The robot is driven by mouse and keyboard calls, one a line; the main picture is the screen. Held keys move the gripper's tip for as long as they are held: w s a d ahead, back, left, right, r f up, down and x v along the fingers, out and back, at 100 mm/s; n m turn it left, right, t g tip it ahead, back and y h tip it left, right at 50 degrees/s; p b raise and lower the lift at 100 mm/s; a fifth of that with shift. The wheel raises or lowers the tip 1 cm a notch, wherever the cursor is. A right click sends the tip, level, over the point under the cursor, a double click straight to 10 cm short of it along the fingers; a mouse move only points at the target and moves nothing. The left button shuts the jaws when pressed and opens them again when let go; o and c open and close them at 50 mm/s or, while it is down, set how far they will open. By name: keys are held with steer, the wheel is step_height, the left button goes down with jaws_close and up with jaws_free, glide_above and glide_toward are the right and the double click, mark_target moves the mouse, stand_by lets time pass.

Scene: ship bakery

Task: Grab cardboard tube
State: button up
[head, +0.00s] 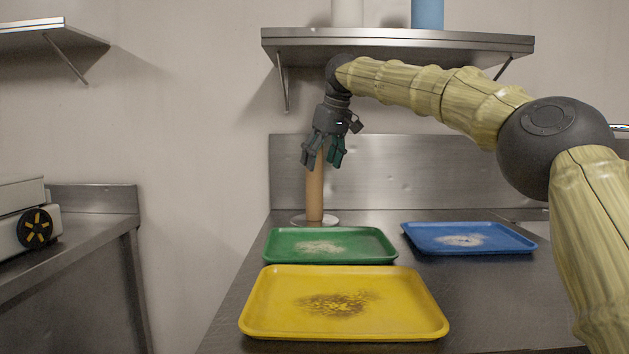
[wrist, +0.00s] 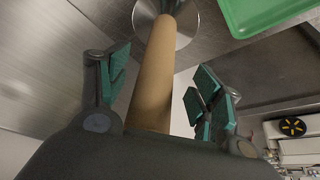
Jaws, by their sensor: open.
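The cardboard tube (head: 314,190) is a plain brown cylinder standing upright on a round metal base (head: 314,220) at the back left of the steel counter. My gripper (head: 324,158) is above it, pointing down, with its fingers around the height of the tube's top. In the wrist view the tube (wrist: 153,75) runs between the open green-padded fingers (wrist: 158,90), with a gap visible on both sides. The tube's upper end is hidden by my gripper's body in the wrist view.
A green tray (head: 330,258) lies just in front of the tube, a yellow tray (head: 345,330) nearer, and a blue tray (head: 470,250) to the right. A steel shelf (head: 400,40) overhangs close above my wrist. A steel backsplash (head: 420,175) stands behind.

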steer(key=w+a+p, duration=0.1)
steer(key=w, duration=0.1)
steer(key=w+a+f+p, duration=0.1)
steer(key=w+a+p, duration=0.1)
steer(key=shift+w+f, duration=0.1)
steer(key=shift+f, duration=0.05)
stand_by(0.4)
steer(key=c, duration=0.9)
